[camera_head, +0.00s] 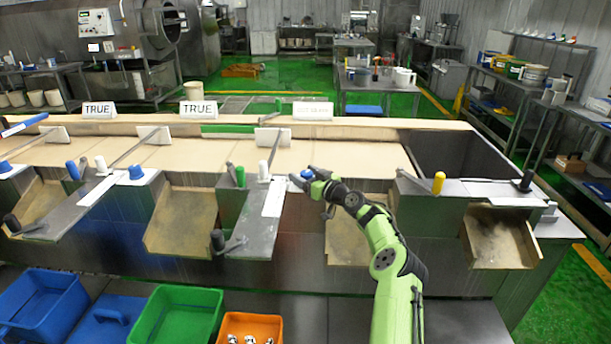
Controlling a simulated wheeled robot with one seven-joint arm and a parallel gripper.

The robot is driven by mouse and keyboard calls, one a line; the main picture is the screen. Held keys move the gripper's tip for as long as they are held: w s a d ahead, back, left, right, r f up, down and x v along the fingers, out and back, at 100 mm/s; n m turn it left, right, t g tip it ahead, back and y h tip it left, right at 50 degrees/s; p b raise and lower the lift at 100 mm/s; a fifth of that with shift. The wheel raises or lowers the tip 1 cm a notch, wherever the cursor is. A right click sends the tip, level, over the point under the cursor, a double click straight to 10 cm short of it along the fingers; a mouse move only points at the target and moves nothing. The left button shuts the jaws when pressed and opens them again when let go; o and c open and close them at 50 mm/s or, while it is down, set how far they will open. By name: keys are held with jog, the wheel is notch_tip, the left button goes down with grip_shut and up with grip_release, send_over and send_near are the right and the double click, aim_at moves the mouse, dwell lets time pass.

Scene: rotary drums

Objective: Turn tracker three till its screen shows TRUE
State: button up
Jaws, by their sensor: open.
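Three small white screens stand along the back rail. The left screen (99,109) and the middle screen (199,109) read TRUE in dark letters. The third screen (312,110), on the right, has faint reddish text too small to read. Blue round knobs sit along the front edge: one at far left (5,166), one in the middle (136,172), and a third knob (306,174) at the right. My gripper (304,178) is open at this third knob, its green fingers to either side of it. I cannot tell whether they touch it. The gripper partly hides the knob.
Upright handles stand close by: white (264,170), green (240,176) and yellow (438,182). A dark open bin (465,155) is at the right. Blue (40,302), green (178,315) and orange (250,328) crates are below the front edge.

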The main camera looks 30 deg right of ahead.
jog(key=c, duration=1)
jog(key=shift+o, duration=0.2)
jog(key=shift+h+b, duration=0.4)
jog(key=shift+b, duration=0.1)
jog(key=m+h+b, duration=0.2)
jog(key=h+b, duration=0.1)
jog(key=shift+a+m+h, duration=0.1)
jog(key=shift+m+h, duration=0.2)
jog(key=shift+m, duration=0.1)
jog(key=shift+r+m+g+h+b, duration=0.1)
jog(key=shift+m+g+h+b, duration=0.2)
jog(key=shift+m+h, duration=0.65)
jog(key=shift+m+g+h+b, duration=0.2)
jog(key=shift+m+h+b, duration=0.25)
jog(key=shift+h, duration=0.9)
jog(key=shift+d, duration=0.2)
jog(key=o, duration=1)
jog(key=shift+c, duration=0.2)
